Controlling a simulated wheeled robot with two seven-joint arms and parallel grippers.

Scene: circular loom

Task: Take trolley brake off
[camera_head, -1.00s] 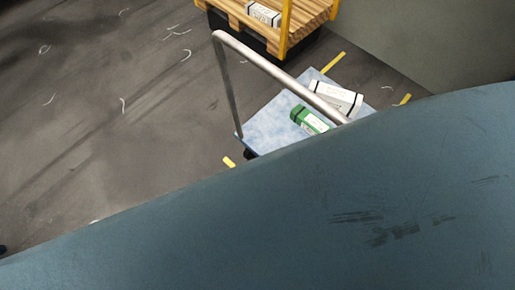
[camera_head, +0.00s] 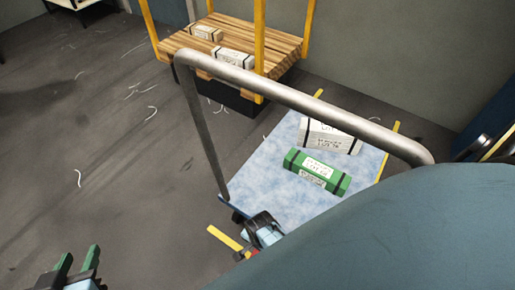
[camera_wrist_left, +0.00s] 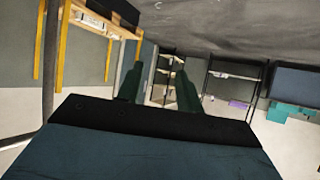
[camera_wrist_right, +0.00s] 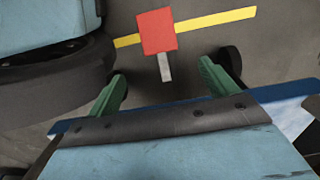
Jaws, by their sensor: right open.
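The trolley has a pale blue deck (camera_head: 258,175) and a tall grey push handle (camera_head: 290,97), seen in the head view. In the right wrist view a red pedal (camera_wrist_right: 157,30) on a short grey stem shows over the floor, beyond the deck's dark blue edge (camera_wrist_right: 290,90). My right gripper (camera_wrist_right: 162,86) is open and empty, its green fingers on either side of the stem's lower end; whether they touch anything I cannot tell. My left gripper (camera_head: 77,262) is open and empty at the lower left, away from the trolley; it also shows in the left wrist view (camera_wrist_left: 158,85).
A green box (camera_head: 317,171) and a white box (camera_head: 330,136) lie on the deck. A wooden pallet platform (camera_head: 280,44) with yellow posts stands behind. A black trolley wheel (camera_wrist_right: 231,62) is beside my right fingers.

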